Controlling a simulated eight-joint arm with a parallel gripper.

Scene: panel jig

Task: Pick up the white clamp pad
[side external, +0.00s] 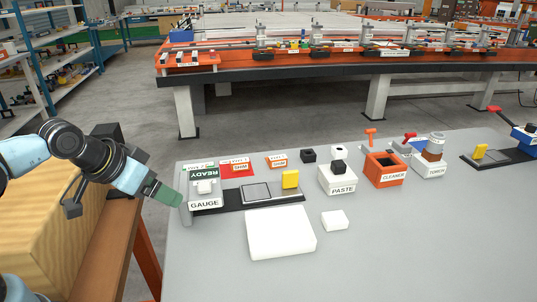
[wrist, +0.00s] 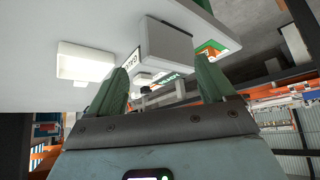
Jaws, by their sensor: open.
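Two plain white pieces lie on the grey table in the side view: a large flat slab (side external: 281,232) and a small white block (side external: 334,220) to its right. Neither has a readable label, so I cannot tell which is the clamp pad. A white block (wrist: 85,62) also shows at the left of the wrist view. My gripper (side external: 168,196) is at the table's left edge, beside the gauge (side external: 205,202) and left of both white pieces. In the wrist view its green fingers (wrist: 162,68) are apart, with nothing held between them.
A black fixture with a yellow block (side external: 290,179) lies behind the slab. The paste holder (side external: 338,182), cleaner box (side external: 385,172) and torch holder (side external: 430,165) stand farther right. The table's front right is clear. A wooden block (side external: 60,235) stands left of the table.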

